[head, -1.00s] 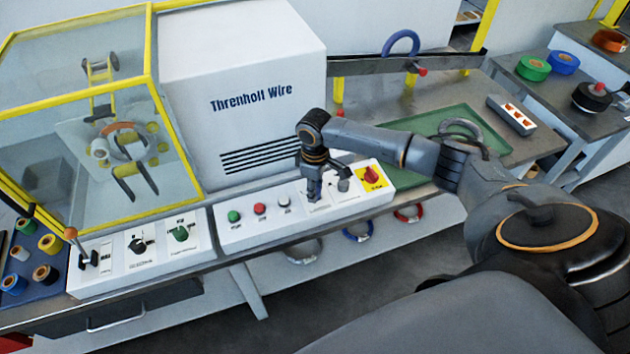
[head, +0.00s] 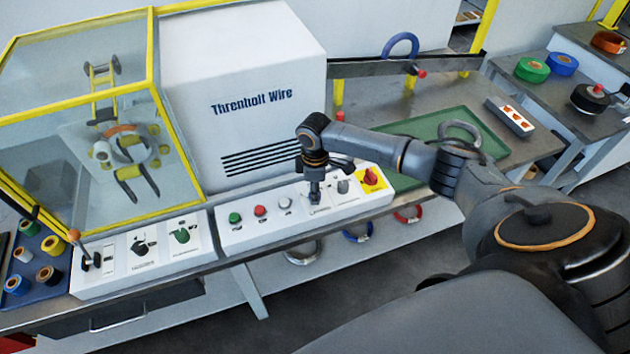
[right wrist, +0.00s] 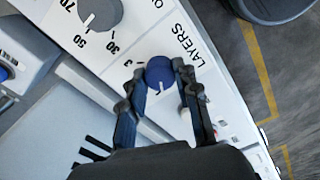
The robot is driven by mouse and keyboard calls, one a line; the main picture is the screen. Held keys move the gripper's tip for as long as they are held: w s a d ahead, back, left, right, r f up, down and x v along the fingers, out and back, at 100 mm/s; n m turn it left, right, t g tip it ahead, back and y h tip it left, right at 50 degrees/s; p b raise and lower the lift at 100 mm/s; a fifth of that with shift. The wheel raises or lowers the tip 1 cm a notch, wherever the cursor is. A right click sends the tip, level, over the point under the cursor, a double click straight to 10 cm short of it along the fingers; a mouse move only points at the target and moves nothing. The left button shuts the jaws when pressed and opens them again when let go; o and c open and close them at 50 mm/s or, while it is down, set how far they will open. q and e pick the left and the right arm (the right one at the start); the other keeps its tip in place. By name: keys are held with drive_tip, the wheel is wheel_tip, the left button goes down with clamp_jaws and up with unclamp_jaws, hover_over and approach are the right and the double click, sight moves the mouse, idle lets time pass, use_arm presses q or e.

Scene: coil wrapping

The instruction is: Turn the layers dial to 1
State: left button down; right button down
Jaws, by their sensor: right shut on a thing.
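The layers dial (right wrist: 160,75) is a small round blue knob with a white pointer line, on the white panel beside the printed word LAYERS. In the right wrist view its pointer faces toward my gripper's palm; I cannot tell exactly which number it marks. My right gripper (right wrist: 159,70) is shut on the dial, one finger on each side. In the head view my right gripper (head: 314,198) points down onto the white control box (head: 245,241) and hides the dial. My left gripper is not in view.
A grey dial (right wrist: 100,12) marked 30, 50 and 70 sits close to the layers dial. Green (head: 235,217) and red (head: 260,211) buttons are left of my gripper, and a red switch (head: 370,176) on yellow is right. A green mat (head: 400,127) lies behind.

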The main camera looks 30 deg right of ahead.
drive_tip(key=c, duration=1)
unclamp_jaws()
wheel_tip(320, 180, up, 12)
drive_tip(key=shift+r, duration=0.1)
